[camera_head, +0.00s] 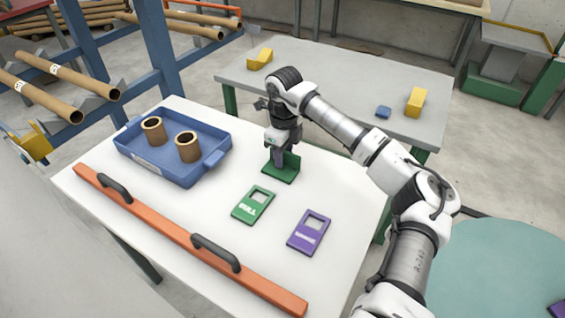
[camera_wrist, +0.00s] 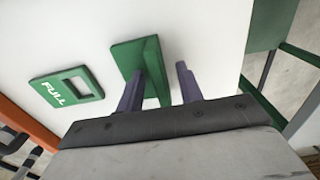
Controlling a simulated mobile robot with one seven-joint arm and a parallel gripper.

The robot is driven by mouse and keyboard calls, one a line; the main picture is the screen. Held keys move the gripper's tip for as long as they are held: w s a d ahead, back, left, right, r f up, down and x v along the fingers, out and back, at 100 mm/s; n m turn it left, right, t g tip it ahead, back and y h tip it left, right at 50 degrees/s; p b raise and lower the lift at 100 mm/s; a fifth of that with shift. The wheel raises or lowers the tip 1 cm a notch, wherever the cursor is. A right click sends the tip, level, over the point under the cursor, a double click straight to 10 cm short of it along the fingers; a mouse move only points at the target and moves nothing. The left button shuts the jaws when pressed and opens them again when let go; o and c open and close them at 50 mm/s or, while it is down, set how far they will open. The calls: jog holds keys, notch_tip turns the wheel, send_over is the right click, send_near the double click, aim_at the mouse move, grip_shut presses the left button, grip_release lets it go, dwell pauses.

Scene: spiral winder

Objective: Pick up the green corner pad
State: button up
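The green corner pad (camera_head: 284,172) sits on the white table, with a flat base and an upright wall. My gripper (camera_head: 279,158) points down directly at it and hides part of it in the head view. In the wrist view the pad (camera_wrist: 125,57) lies ahead of the fingers. My gripper (camera_wrist: 160,68) is open there, with its two dark fingers apart. The upright wall appears between the fingers, nearer the left one, with a clear gap to the right one. I cannot tell whether the left finger touches the wall.
A green "FULL" card (camera_head: 253,204) and a purple card (camera_head: 308,232) lie nearby on the white table (camera_head: 185,228). A blue tray (camera_head: 215,160) holds two brown tubes. An orange bar with black handles (camera_head: 180,232) runs along the front edge. A grey table (camera_head: 345,75) stands behind.

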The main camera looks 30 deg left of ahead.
jog(key=shift+c, duration=0.2)
grip_shut()
jog(key=shift+r, duration=0.15)
